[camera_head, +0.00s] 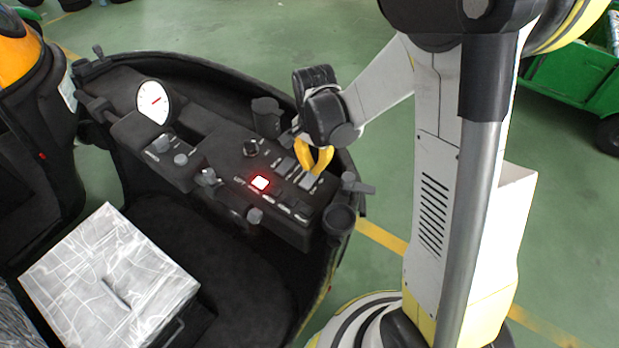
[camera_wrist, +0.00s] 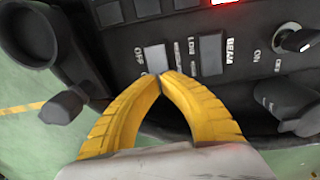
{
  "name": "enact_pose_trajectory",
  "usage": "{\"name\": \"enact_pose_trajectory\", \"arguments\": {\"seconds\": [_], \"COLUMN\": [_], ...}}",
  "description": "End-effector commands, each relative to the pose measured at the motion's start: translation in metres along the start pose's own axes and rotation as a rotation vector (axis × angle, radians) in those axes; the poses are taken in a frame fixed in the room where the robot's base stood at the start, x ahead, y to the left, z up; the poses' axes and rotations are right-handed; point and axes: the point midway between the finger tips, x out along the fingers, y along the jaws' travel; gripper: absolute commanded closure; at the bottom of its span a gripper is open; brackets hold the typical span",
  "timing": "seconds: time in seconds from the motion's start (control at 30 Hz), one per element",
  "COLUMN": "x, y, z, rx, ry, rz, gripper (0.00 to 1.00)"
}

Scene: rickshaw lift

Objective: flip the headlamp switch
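A dark dashboard panel (camera_head: 225,165) carries several rocker switches and labels. In the wrist view a light grey rocker switch (camera_wrist: 156,58) sits right at my fingertips, with "OFF" printed on its left; its other label is too small to read, so I cannot confirm that it is the headlamp switch. It also shows in the head view (camera_head: 307,181), just below my yellow fingers. A darker rocker (camera_wrist: 210,54) beside it is marked "BEAM" and "LOW". My gripper (camera_wrist: 164,75) is shut, tips together and empty, at the light rocker's lower edge; I cannot tell whether it touches.
A red-lit button (camera_head: 260,183) is on the panel left of my gripper. A knob (camera_wrist: 295,40) and a lever (camera_wrist: 285,100) stand on the right in the wrist view. A round cup holder (camera_wrist: 28,35) and another lever (camera_wrist: 62,105) are on the left.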

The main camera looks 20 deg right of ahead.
Motion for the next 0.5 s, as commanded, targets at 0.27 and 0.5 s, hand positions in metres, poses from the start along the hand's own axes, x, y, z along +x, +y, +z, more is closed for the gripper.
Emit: {"name": "enact_pose_trajectory", "arguments": {"seconds": [0.27, 0.5], "x": [0.0049, 0.0085], "y": [0.0000, 0.0000], "z": [0.0000, 0.0000], "rx": [0.000, 0.000], "ry": [0.000, 0.000], "rz": [0.000, 0.000], "gripper": [1.00, 1.00]}}
